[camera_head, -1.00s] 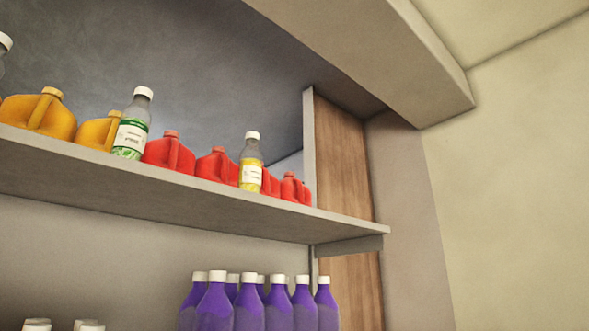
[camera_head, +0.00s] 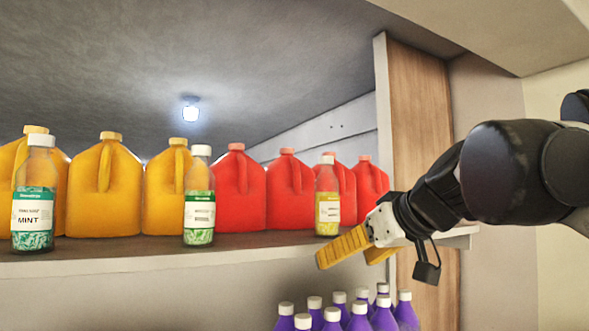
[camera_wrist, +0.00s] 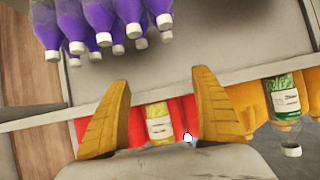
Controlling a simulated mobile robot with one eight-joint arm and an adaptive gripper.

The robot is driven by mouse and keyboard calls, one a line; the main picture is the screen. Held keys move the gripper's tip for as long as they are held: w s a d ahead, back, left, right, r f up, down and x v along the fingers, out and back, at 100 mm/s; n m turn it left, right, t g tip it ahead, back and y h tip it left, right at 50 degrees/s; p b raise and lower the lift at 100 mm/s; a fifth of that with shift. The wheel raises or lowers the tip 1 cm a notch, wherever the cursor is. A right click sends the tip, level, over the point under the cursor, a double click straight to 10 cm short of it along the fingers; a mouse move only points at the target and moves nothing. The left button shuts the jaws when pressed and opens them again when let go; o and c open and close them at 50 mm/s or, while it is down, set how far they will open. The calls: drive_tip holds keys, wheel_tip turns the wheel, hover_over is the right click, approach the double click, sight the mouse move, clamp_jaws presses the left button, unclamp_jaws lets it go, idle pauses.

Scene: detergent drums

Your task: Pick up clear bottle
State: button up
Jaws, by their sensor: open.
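Three clear bottles with white caps stand upright along the shelf front: one with a yellow label (camera_head: 327,205), one with a green label (camera_head: 199,210) and one with a teal mint label (camera_head: 34,210). My gripper (camera_head: 343,260) is open and empty, with its yellow fingers at the shelf edge, just below and right of the yellow-label bottle. The green-label bottle (camera_wrist: 283,100) stands to the right there.
Orange jugs (camera_head: 106,190) and red jugs (camera_head: 239,195) stand close behind the bottles. The grey shelf (camera_head: 130,257) has a front edge near my fingers. Purple bottles (camera_head: 360,318) stand below, and a wooden side panel (camera_head: 418,110) closes the right end.

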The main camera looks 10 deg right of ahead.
drive_tip(key=t+p, duration=0.1)
drive_tip(key=p, duration=0.4)
approach(333, 183)
drive_tip(key=w+f, duration=0.2)
drive_tip(key=x, duration=0.1)
drive_tip(key=p+x, duration=0.1)
drive_tip(key=x, duration=0.3)
drive_tip(key=shift+w+a+r, duration=0.1)
drive_tip(key=shift+a+r, duration=0.15)
drive_tip(key=shift+a, duration=0.05)
drive_tip(key=shift+w+a+t+p, duration=0.25)
drive_tip(key=shift+w+t+p, duration=0.05)
drive_tip(key=shift+w+p, duration=0.3)
drive_tip(key=p+x, duration=0.1)
drive_tip(key=x, duration=0.3)
drive_tip(key=shift+w+f, duration=0.15)
drive_tip(key=shift+s, duration=0.25)
drive_tip(key=c, duration=1.5)
